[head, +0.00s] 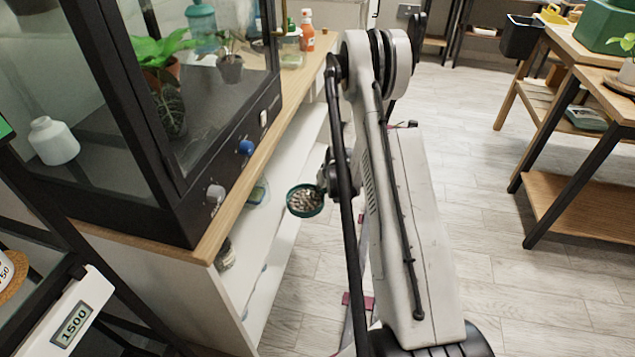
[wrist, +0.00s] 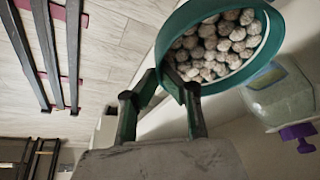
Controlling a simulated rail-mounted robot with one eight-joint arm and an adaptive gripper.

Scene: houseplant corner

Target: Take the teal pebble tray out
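The teal pebble tray (head: 306,212) is round and full of grey pebbles. In the head view it hangs in the air just in front of the open shelf under the terrarium bench. My gripper (head: 325,184) is at its right edge, largely hidden by my arm. In the wrist view the tray (wrist: 241,76) fills the top middle, its near rim between the two fingertips of my gripper (wrist: 170,82). The fingers look shut on that rim. The pebbles lie inside the tray.
A clear container with a purple cap (wrist: 283,98) stands close beside the tray. The white shelf (head: 272,262) and wooden bench top (head: 292,108) are to the left in the head view. Floor (head: 480,215) is open to the right, before a wooden table (head: 585,208).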

